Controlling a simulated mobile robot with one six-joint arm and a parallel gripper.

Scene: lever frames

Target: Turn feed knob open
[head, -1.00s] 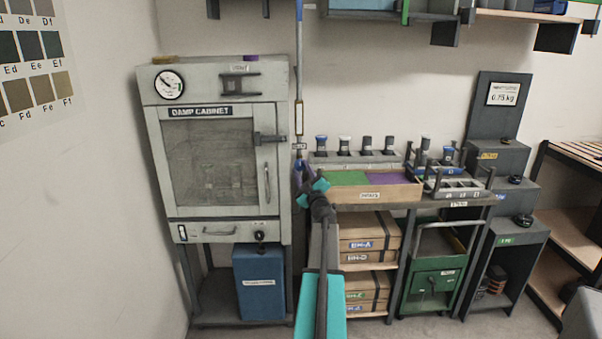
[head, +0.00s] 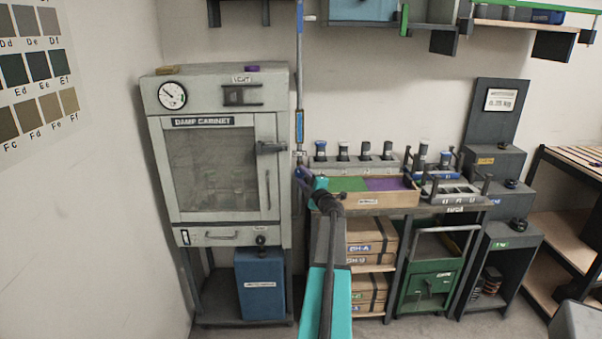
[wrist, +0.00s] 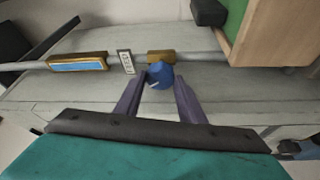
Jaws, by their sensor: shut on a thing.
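The blue feed knob (wrist: 160,75) sits on a brass valve body (wrist: 161,56) on a grey pipe, in the wrist view. My gripper (wrist: 159,88) has its two purple fingers on either side of the knob and is shut on it. In the head view my gripper (head: 303,174) is at the lower pipe, right of the damp cabinet, and hides the knob. A small label plate (wrist: 126,62) is beside the valve; its text is too small to read surely. A brass-framed sight window (wrist: 78,64) on the pipe shows blue.
The damp cabinet (head: 222,121) stands left of the pipe, with a blue box (head: 262,297) below. A bench with a wooden tray (head: 385,199) of green and purple panels is close on the right. In the wrist view a wooden-sided box (wrist: 275,35) is near, upper right.

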